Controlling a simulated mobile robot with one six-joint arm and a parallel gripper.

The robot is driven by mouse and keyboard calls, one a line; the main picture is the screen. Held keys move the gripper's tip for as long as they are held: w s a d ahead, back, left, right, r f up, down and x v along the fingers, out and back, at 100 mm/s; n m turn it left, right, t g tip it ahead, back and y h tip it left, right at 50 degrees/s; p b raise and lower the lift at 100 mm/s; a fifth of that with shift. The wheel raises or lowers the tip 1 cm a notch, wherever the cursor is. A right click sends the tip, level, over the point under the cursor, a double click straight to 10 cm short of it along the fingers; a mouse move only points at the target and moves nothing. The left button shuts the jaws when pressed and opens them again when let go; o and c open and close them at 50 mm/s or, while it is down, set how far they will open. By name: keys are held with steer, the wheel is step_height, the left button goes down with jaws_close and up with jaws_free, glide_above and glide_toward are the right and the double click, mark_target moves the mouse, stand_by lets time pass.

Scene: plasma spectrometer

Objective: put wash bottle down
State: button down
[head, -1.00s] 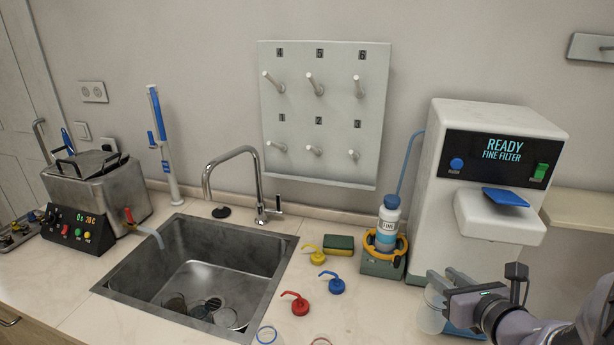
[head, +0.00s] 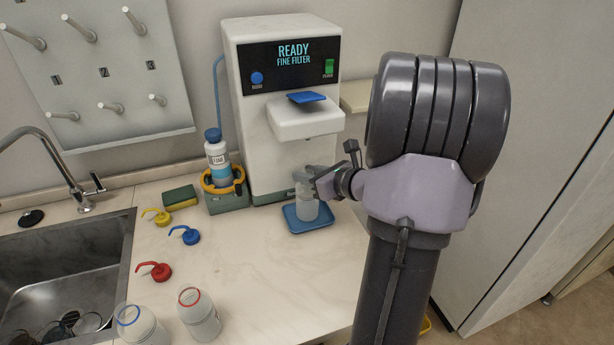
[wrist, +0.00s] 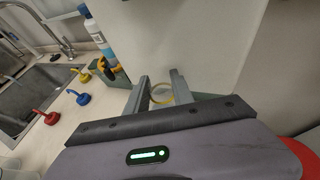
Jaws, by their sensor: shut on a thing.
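A pale, translucent wash bottle (head: 307,209) is upright at the blue tray (head: 292,221) in front of the filter machine. I cannot tell whether its base touches the tray. My gripper (head: 305,182) is shut on the bottle's upper part from the right. Most of the bottle is hidden there.
The white filter machine (head: 258,140) overhangs the tray with its spout. A labelled bottle (head: 217,160) stands left of it. Yellow, blue and red caps (head: 156,271) and two open bottles (head: 199,315) are on the counter further left, beside the sink (head: 60,270).

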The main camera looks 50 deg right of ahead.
steer(key=shift+f, duration=0.15)
steer(key=c, duration=1.1)
jaws_free()
